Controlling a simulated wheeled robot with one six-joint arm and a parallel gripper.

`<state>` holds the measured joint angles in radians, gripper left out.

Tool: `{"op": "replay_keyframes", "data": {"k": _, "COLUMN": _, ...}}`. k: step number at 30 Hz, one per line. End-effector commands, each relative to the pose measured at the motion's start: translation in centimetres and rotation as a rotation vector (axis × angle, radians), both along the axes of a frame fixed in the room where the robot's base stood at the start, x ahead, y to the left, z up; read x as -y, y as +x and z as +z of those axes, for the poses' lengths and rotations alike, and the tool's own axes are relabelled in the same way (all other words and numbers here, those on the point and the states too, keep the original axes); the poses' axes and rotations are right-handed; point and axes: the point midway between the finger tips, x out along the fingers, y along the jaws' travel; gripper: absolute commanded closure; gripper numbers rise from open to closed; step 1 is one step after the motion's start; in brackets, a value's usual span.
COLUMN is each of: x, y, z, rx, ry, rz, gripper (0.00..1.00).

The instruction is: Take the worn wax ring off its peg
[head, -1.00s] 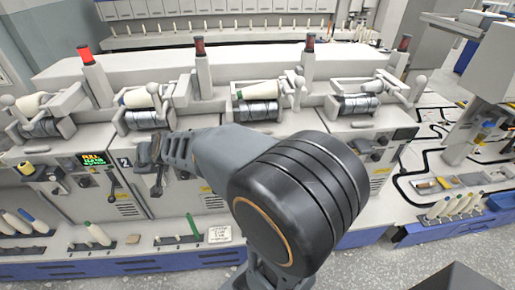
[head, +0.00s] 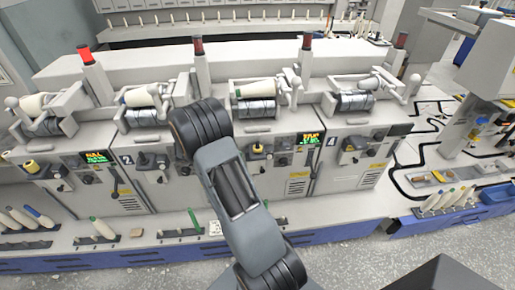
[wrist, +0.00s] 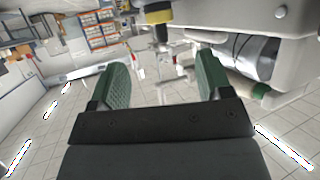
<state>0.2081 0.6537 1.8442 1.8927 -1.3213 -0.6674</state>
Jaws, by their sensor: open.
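Yellow wax rings sit on the fronts of the winding units: one at the left unit (head: 31,166), one at the third unit (head: 257,149) and one at unit 4 (head: 349,145). At unit 2 a dark peg part (head: 146,159) shows, with no clear yellow. I cannot tell from the head view which ring is worn. My gripper (wrist: 162,80) shows in the wrist view, its green-padded fingers apart and nothing between them. A yellow ring on a dark holder (wrist: 157,14) is beyond the fingertips, near the top edge, apart from them. In the head view my arm hides the gripper.
Grey drums with bobbins (head: 254,88) and levers stick out above the panels. A ledge (head: 150,243) with bobbins and pegs runs along the machine's foot. In the wrist view a machine body with a roller (wrist: 250,52) is close at the right. Open floor (head: 380,245) lies front right.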

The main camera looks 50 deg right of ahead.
Motion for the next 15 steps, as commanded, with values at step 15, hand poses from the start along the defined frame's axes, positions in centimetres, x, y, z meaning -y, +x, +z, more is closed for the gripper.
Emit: {"op": "replay_keyframes", "data": {"k": 15, "x": 4.6, "y": -1.5, "z": -1.9, "rx": 0.004, "ry": 0.000, "rz": 0.003, "gripper": 0.28}}
